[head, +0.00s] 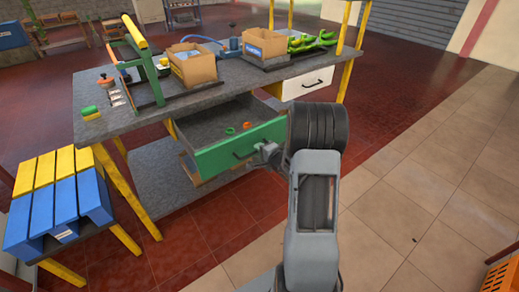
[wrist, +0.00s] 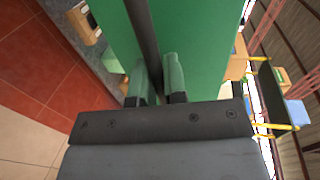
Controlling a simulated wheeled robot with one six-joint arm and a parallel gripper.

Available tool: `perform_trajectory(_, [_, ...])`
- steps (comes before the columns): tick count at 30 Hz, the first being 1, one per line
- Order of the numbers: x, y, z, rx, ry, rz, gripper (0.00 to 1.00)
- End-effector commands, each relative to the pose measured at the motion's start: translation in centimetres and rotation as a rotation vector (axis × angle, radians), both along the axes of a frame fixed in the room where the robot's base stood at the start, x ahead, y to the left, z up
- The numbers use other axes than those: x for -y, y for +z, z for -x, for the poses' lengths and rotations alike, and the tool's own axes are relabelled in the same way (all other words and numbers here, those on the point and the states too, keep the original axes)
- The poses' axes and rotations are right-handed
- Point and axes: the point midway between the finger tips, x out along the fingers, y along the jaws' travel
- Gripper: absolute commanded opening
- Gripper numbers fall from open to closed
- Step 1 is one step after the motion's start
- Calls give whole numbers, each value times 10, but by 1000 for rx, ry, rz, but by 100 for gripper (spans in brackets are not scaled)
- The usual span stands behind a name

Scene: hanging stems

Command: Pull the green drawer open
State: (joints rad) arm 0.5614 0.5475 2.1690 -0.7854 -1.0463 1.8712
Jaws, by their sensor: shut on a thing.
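The green drawer (head: 222,156) sticks out from under the grey workbench, and its inside shows from above in the head view. Its green front also fills much of the wrist view (wrist: 205,35). My gripper (head: 267,151) is at the right part of the drawer front, partly hidden by my arm. In the wrist view my gripper (wrist: 157,75) has its two fingers on either side of the black bar handle (wrist: 143,32), shut on it. An orange ring (head: 247,125) and a green ring (head: 230,130) lie inside the drawer.
The workbench (head: 150,118) carries cardboard boxes (head: 193,65), a green frame and green produce. A white drawer (head: 306,83) sits shut to the right.

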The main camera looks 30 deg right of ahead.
Motion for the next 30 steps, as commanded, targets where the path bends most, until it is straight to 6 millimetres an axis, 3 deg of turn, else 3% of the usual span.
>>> perform_trajectory(4, [0, 0, 0, 0, 1, 1, 0])
perform_trajectory(5, [0, 0, 0, 0, 1, 1, 14])
perform_trajectory(12, [0, 0, 0, 0, 0, 0, 37])
perform_trajectory(22, [1, 2, 5, -1, -2, 1, 37])
perform_trajectory(30, [7, 13, 50, 0, -4, 0, 37])
